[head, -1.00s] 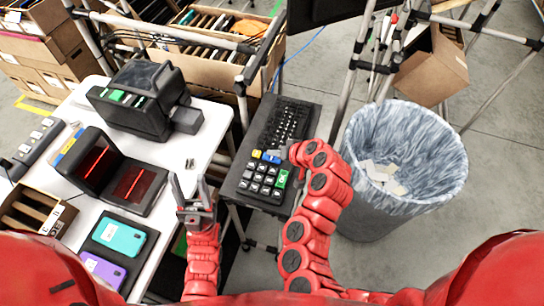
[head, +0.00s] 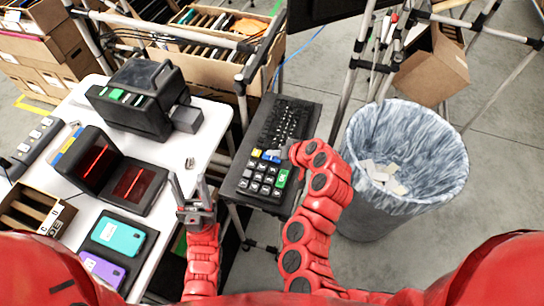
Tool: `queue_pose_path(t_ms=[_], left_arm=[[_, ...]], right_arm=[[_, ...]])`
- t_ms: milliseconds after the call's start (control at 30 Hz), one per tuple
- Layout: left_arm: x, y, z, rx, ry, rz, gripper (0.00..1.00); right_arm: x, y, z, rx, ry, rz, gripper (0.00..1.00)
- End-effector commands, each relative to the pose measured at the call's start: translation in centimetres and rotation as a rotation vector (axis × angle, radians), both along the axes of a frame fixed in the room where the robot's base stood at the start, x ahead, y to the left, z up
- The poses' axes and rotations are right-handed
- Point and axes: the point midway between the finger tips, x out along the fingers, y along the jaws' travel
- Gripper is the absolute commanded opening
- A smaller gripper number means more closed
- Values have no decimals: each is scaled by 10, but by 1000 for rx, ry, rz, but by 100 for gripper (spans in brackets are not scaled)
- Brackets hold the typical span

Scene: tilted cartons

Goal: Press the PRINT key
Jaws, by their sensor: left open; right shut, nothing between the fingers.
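A black keypad (head: 262,180) sits at the front of a dark shelf, with dark keys, a yellow key (head: 257,153), a blue key (head: 271,158) and a green key (head: 282,178) reading OK. No PRINT label is legible from here. My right gripper (head: 287,154) is shut and empty, over the keypad's upper right corner beside the blue key. It hides part of that corner, and I cannot tell whether it touches a key. My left gripper (head: 190,188) is open and empty, over the right edge of the white table, left of the keypad.
A black keyboard (head: 285,120) lies behind the keypad. The white table (head: 185,150) holds a black printer-like device (head: 135,100), a scanner with red lines (head: 132,183) and two phones, teal (head: 118,237) and purple (head: 102,269). A lined bin (head: 405,155) stands right of my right arm.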

Motion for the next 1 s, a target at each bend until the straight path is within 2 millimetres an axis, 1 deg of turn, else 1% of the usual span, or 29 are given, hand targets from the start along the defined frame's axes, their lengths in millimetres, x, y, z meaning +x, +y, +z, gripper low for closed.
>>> queue_pose_path(t_ms=[33, 100, 433, 1000], left_arm=[[0, 0, -4, 0, 0, 0, 50], [0, 0, -5, 0, 0, 0, 50], [0, 0, -5, 0, 0, 0, 50], [0, 0, -11, 0, 0, 0, 50]], right_arm=[[0, 0, -4, 0, -1, 1, 0], [0, 0, -5, 0, -1, 1, 0], [0, 0, -4, 0, -1, 1, 0], [0, 0, -11, 0, -1, 1, 0]])
